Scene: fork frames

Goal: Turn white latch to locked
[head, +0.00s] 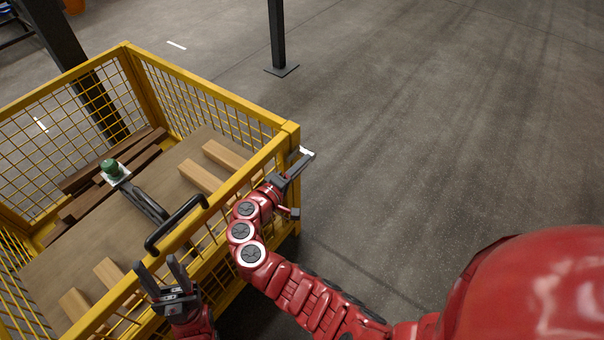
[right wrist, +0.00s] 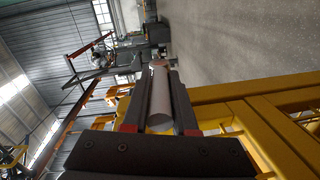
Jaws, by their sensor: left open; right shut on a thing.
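The white latch (head: 306,151) is at the right corner post of the yellow mesh cart, mostly covered by my right gripper. My right gripper (head: 299,164) is at that corner, shut on the latch. In the right wrist view the latch is a pale rounded bar (right wrist: 160,102) lying lengthwise between the two dark fingers of the right gripper (right wrist: 160,95). My left gripper (head: 157,264) is open and empty, with its fingers pointing up by the near side of the cart, close to the black handle (head: 175,224).
The yellow cart (head: 205,92) holds light and dark wooden pieces (head: 226,156), a green-topped object (head: 111,168) and a dark bar. A black post (head: 278,35) stands beyond it. The grey floor (head: 440,130) to the right is clear.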

